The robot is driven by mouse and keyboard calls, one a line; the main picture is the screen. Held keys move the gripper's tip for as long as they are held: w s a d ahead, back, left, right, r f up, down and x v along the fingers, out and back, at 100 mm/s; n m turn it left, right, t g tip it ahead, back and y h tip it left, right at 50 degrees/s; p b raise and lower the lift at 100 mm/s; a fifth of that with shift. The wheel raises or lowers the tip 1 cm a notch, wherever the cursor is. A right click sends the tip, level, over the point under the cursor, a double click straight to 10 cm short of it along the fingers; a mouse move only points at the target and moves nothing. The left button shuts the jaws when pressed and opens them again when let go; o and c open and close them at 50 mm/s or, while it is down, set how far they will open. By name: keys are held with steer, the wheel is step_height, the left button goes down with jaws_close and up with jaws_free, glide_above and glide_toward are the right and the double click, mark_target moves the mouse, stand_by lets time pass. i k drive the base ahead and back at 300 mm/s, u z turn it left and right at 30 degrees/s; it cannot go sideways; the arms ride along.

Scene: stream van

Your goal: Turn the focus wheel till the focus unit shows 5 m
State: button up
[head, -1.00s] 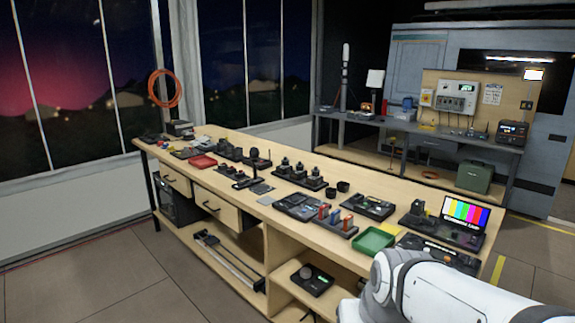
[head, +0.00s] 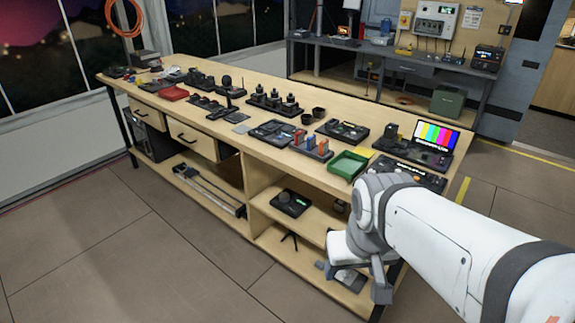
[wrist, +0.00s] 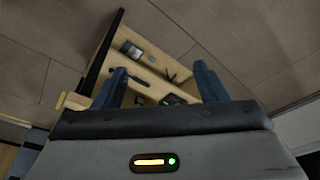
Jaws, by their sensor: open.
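A black unit with a round dark knob (head: 290,203), which looks like the focus unit with its wheel, sits on the upper shelf under the bench. Its reading is too small to make out. My gripper (wrist: 160,82) is open and empty in the wrist view, its two blue-grey fingers spread wide and pointing toward the shelves. In the head view my wrist hangs in front of the bench's right end, to the right of the unit and apart from it. In the wrist view a dark device (wrist: 176,99) shows between the fingers; I cannot tell whether it is the same unit.
The wooden bench (head: 225,140) is crowded with small gear, a green tray (head: 347,165) and a colour-bar screen (head: 437,136). A small black tripod (head: 290,240) stands on the lower shelf. Long rails (head: 210,188) lie left of the shelves. The floor in front is clear.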

mark_target(284, 196)
steer(key=u, duration=2.55)
steer(key=k, duration=0.65)
steer(key=z, duration=1.75)
steer(key=i, duration=1)
steer(key=u, duration=0.05)
